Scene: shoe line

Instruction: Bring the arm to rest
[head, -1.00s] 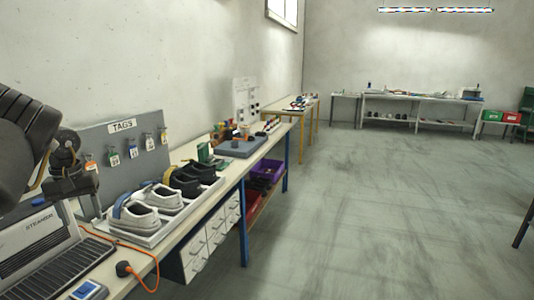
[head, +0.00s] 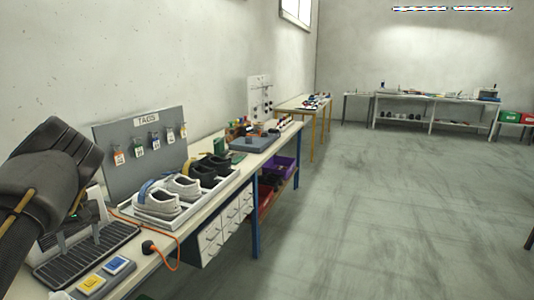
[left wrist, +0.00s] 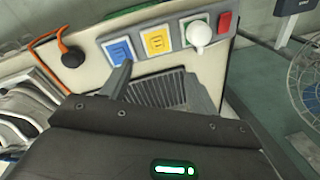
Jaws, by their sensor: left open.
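My left arm comes in from the left in the head view. My left gripper (head: 78,237) is open and empty, its fingers pointing down above the dark ribbed grille (head: 85,255) at the near end of the bench. My right gripper is in neither view.
The bench holds a tray (head: 160,226) of white and black shoes, a grey TAGS board (head: 110,142), an orange cable (head: 179,255), and blue (head: 117,265) and yellow (head: 92,282) pads. Open floor (head: 400,210) lies to the right.

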